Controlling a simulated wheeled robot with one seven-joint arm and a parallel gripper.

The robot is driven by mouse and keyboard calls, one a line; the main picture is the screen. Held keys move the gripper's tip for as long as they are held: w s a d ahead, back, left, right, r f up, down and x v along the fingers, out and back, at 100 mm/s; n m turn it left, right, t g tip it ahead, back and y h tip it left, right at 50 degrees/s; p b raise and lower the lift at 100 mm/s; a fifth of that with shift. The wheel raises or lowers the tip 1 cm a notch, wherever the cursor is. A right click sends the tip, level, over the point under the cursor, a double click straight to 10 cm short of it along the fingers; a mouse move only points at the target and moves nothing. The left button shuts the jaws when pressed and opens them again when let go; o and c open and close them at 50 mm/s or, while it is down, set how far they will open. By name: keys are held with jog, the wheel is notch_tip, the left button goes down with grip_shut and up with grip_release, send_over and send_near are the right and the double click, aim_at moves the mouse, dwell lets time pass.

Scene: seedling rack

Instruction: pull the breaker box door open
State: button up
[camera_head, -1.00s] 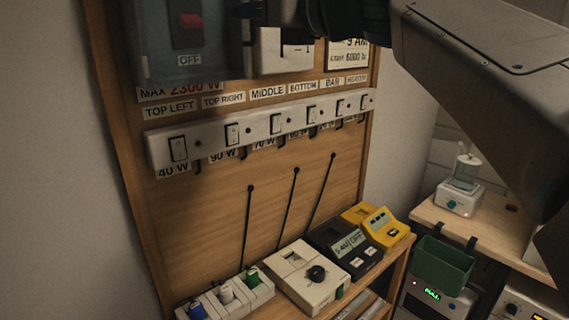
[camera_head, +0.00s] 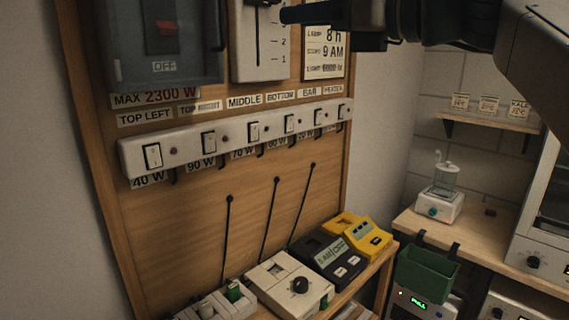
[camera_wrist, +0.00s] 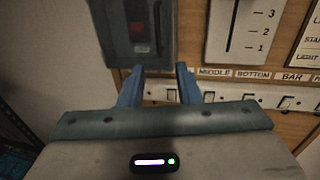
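The breaker box (camera_head: 120,62) is a grey box on the wooden board at the upper left in the head view. Its tinted front looks shut, with a red switch (camera_head: 166,29) and an OFF label behind it. A dark strip (camera_head: 222,12) shows at its right edge, cut by the frame top. My gripper (camera_head: 288,15) has its blue fingers in front of the slider panel, right of the box. In the wrist view my gripper (camera_wrist: 159,68) is open and looks empty, its fingertips near the lower edge of the box (camera_wrist: 112,45). Contact cannot be told.
The slider panel (camera_head: 246,62) hangs just right of the box. A white switch strip (camera_head: 230,137) runs below them. A shelf with a yellow device (camera_head: 372,242) and other boxes stands lower down. A bench (camera_head: 408,222) with a green bin (camera_head: 428,272) is at the right.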

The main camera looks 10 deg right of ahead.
notch_tip(320, 180, down, 24)
jog(key=w+a+n+g+h+b, duration=0.1)
jog(key=w+n+g+h+b, duration=0.1)
jog(key=n+h, duration=0.3)
jog(key=shift+w+n+g, duration=0.35)
jog(key=shift+n+g, duration=0.45)
jog(key=shift+n, duration=0.8)
jog(key=shift+a+r, duration=0.1)
